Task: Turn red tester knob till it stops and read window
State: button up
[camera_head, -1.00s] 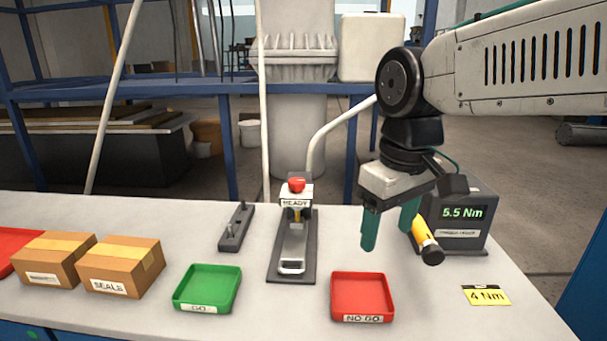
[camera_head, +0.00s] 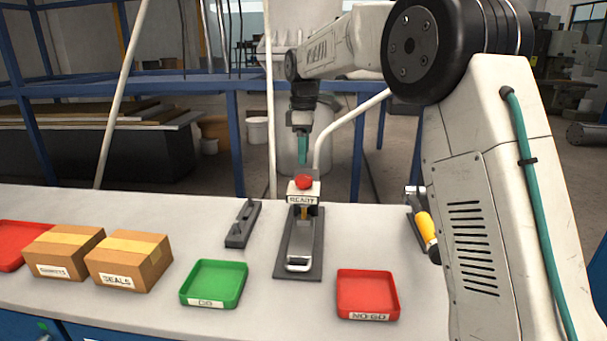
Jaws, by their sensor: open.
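The red tester knob (camera_head: 303,181) sits on top of the tester at the table's middle. The white window (camera_head: 303,199) under it reads "READY". A silvery part (camera_head: 300,245) lies on the tester's dark base (camera_head: 283,272). My gripper (camera_head: 302,162) points down just above and behind the knob in the picture, its teal fingers lined up one in front of the other. It is open and empty. A small gap shows between the fingertips and the knob; the exact depth is hard to tell.
A green GO tray (camera_head: 214,284) and a red NO GO tray (camera_head: 367,293) stand in front, both empty. Cardboard boxes (camera_head: 130,262) and another red tray (camera_head: 12,246) are at left. A dark bracket (camera_head: 243,224) lies left of the tester. A yellow-handled tool (camera_head: 425,228) is at right, beside my arm.

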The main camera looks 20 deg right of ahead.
aim_at(304, 177)
notch_tip(304, 177, down, 7)
jog(key=shift+f, duration=0.15)
jog(key=shift+c, duration=0.2)
jog(key=c, duration=0.9)
